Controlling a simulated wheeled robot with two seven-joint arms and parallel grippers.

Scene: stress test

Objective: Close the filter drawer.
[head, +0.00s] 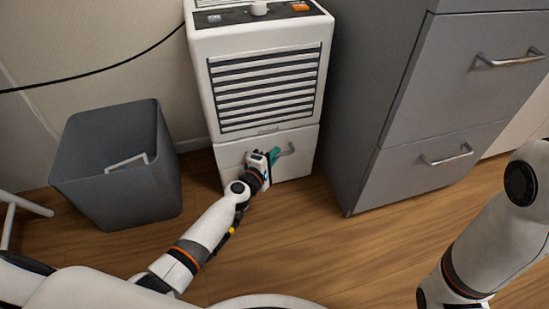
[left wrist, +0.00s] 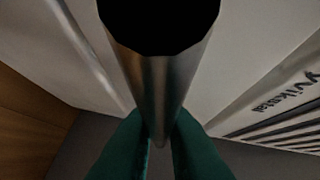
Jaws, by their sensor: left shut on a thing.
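The filter drawer (head: 236,156) is the white lower front panel of a white louvred unit (head: 265,90). A metal bar handle (head: 289,150) runs across its front. My left gripper (head: 272,156) is at that handle, with its teal fingers shut on the bar. In the left wrist view the round metal handle (left wrist: 160,80) runs between the two green fingers (left wrist: 160,150). I cannot tell how far the drawer stands out from the unit. My arm and gripper hide part of its front. My right arm shows at the right edge, but its gripper is out of view.
A grey bin (head: 120,180) stands on the wooden floor left of the unit. A grey cabinet (head: 430,110) with bar handles stands close on the right. A black cable (head: 100,72) hangs along the wall. The floor in front is mostly clear.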

